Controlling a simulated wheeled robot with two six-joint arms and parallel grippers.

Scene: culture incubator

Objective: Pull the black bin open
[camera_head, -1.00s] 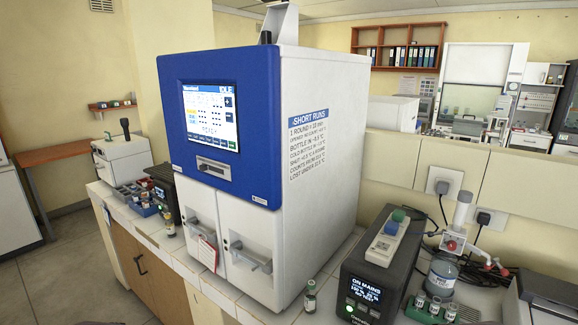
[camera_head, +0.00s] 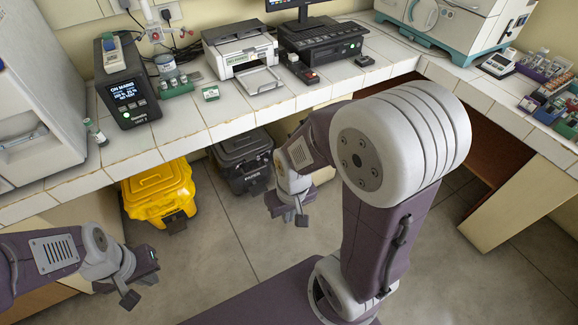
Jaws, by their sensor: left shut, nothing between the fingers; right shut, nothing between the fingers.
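The black bin (camera_head: 243,163) stands on the floor under the tiled bench, just right of a yellow bin. Its ribbed lid looks shut, and it has a label on its front. My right gripper (camera_head: 298,217) is shut and empty, in front of the bin and to its right in the picture, apart from it. My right forearm hides the area right of the bin. My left gripper (camera_head: 142,284) is shut and empty at the lower left, below the yellow bin in the picture and away from the black bin.
The yellow bin (camera_head: 158,196) stands close beside the black bin. The tiled bench edge (camera_head: 228,127) overhangs both. A printer (camera_head: 240,55) and a power unit (camera_head: 127,92) stand on the bench. The grey floor (camera_head: 222,245) in front is clear.

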